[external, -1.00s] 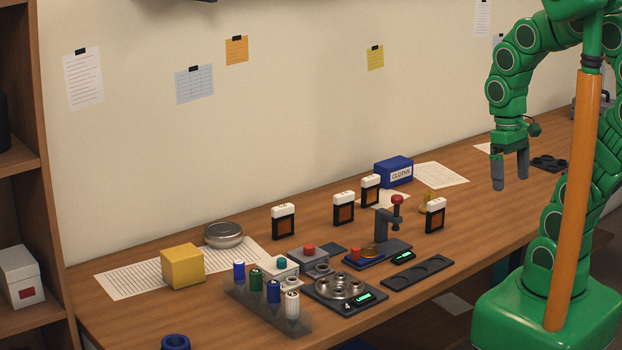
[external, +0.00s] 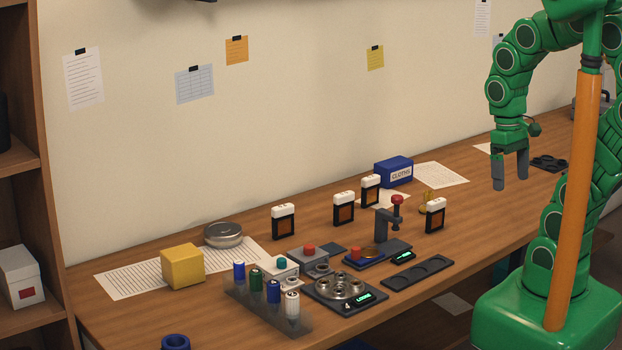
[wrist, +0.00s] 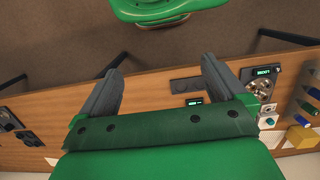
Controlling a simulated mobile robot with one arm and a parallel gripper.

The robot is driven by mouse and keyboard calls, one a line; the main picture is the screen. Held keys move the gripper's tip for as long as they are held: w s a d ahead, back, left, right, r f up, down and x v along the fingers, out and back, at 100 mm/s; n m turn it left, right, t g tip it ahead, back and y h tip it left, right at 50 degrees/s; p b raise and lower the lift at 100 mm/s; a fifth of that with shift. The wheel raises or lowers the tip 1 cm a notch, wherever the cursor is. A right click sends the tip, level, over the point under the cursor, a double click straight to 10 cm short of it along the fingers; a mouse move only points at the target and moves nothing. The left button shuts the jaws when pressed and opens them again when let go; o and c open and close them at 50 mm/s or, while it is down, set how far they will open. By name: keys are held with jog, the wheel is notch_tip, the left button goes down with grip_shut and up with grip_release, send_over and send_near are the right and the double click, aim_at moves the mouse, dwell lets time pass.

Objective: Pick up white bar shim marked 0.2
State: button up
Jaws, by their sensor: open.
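Several black holders with orange-brown windows stand on the bench in the external view, each topped by a white bar: one at left (external: 283,208), one in the middle (external: 343,196), one behind it (external: 371,179) and one at right (external: 436,203). Their markings are too small to read, so I cannot tell which is 0.2. My gripper (external: 511,184) is open and empty, pointing down above the right part of the bench, apart from all the holders. In the wrist view my gripper (wrist: 160,65) shows two spread fingers with nothing between them.
The wooden bench (external: 480,240) holds a small press (external: 383,225), a dark scale with metal rings (external: 347,290), a black tray with round recesses (external: 417,272), a blue CLOTHS box (external: 394,172), a yellow cube (external: 182,266) and a rack of coloured cylinders (external: 268,306).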

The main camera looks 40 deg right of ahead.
jog(key=shift+r, duration=0.1)
notch_tip(320, 180, up, 5)
jog(key=t, duration=1.5)
send_over(366, 184)
jog(key=s+d, duration=0.3)
jog(key=s, duration=0.2)
jog(key=f, duration=2.6)
jog(key=shift+w+a, duration=0.2)
jog(key=shift+w, duration=0.1)
jog(key=shift+r+x, duration=0.15)
jog(key=shift+x, duration=1.8)
jog(key=shift+r+x, duration=0.1)
jog(key=shift+x, duration=1.8)
jog(key=shift+w+d, duration=0.15)
jog(key=c, duration=1.1)
jog(key=shift+o, duration=0.2)
